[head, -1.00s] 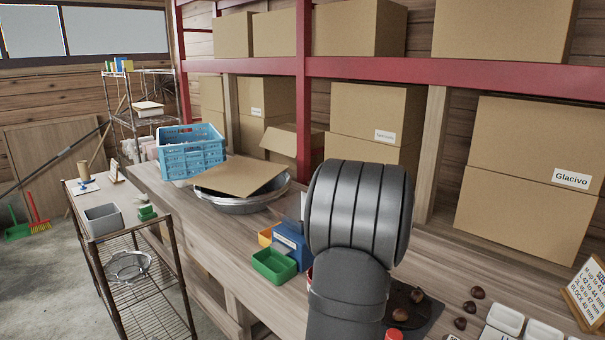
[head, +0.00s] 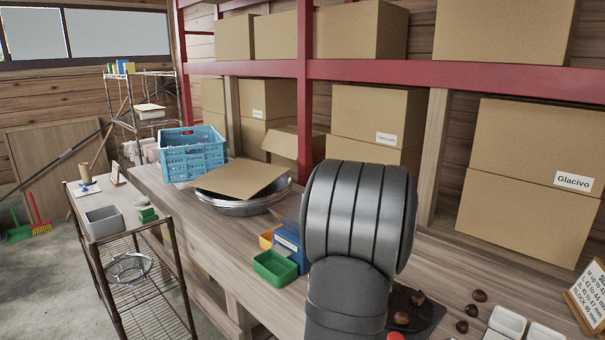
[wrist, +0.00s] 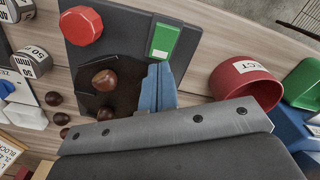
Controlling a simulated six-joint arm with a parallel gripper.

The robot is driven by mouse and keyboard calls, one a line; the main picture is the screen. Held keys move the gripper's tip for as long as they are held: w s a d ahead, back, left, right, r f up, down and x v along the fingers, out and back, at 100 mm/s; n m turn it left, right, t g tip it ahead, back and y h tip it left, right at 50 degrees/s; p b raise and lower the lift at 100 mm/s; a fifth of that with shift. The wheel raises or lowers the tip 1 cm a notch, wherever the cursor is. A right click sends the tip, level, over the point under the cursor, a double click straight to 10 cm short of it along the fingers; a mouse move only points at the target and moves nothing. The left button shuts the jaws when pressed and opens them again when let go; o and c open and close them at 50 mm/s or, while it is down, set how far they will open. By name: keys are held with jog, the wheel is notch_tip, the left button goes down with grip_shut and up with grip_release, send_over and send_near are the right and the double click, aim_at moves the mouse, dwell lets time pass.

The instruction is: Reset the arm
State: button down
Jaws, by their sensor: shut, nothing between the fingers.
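In the wrist view my gripper (wrist: 159,72) shows as two blue fingers pressed together, with nothing between them. They point over a dark board (wrist: 120,30) that has a red knob (wrist: 81,26) and a green-labelled block (wrist: 164,40). A chestnut (wrist: 104,80) sits on this board to the left of the fingers, apart from them. In the head view my arm's rounded grey link fills the lower middle and my gripper is hidden behind it. The board (head: 434,311) shows partly to the right of the link.
Loose chestnuts (head: 480,295) lie by white trays (head: 507,321) at the front right. A red bowl (wrist: 243,72) is right of the fingers in the wrist view. A green bin (head: 274,267), metal basin (head: 243,208) and blue crate (head: 192,158) stand left of the arm. Cardboard boxes (head: 368,120) line the back.

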notch_tip(320, 180, down, 4)
jog(key=shift+s+r, duration=0.1)
jog(key=shift+r, duration=0.05)
jog(key=s+d+r+n+t+h, duration=0.1)
jog(key=s+d+r+t, duration=0.1)
jog(key=r, duration=1.6)
jog(key=shift+s+t, duration=0.5)
jog(key=shift+s, duration=0.2)
